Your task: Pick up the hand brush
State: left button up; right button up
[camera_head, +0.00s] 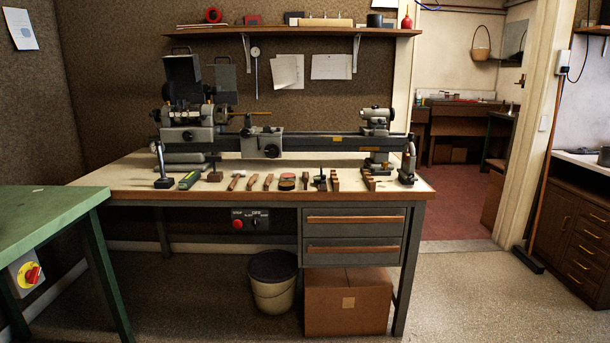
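I cannot surely pick out the hand brush. Several small tools with brown wooden parts lie in a row along the front of the workbench (130,186), and a brush may be among them. One is a short wooden piece with a dark top (214,176). To its right are a small hammer-like tool (236,181) and slim wooden-handled tools (252,182). Wooden pieces (335,181) lie further right. They are too small to tell apart. Neither of my grippers is in view.
A lathe (270,143) stands along the back of the workbench. A green table (45,210) is at the left. A bucket (272,283) and a cardboard box (348,303) are below the workbench. The floor (450,300) to the right is clear. A long-handled broom (545,165) leans by the doorway.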

aim_at(305, 174)
jog(key=i+l+u, duration=0.1)
jog(key=i, duration=0.45)
jog(key=i+l+u, duration=0.1)
jog(key=i, duration=0.45)
